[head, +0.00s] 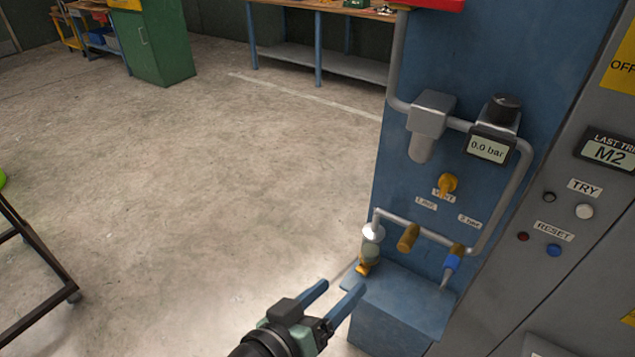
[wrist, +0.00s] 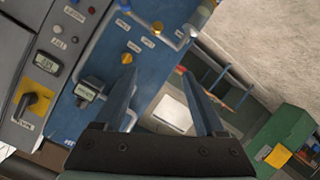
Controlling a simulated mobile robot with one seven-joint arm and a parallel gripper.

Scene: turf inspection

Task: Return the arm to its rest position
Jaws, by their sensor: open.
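My gripper (head: 338,288) is at the bottom centre of the head view, its two blue fingers apart with nothing between them. It is in front of and left of the blue ledge at the foot of the blue panel (head: 398,180). In the wrist view the open fingers (wrist: 158,75) reach up from the bottom, with the panel and floor behind them. Most of my arm is outside the head view.
The panel carries a pipe, a gauge (head: 490,148) reading 0.0 bar, a yellow vent knob (head: 447,183) and fittings above the ledge (head: 400,300). A grey cabinet (head: 545,215) stands right. A dark frame (head: 40,250) is at left. Open floor (head: 220,180) lies between.

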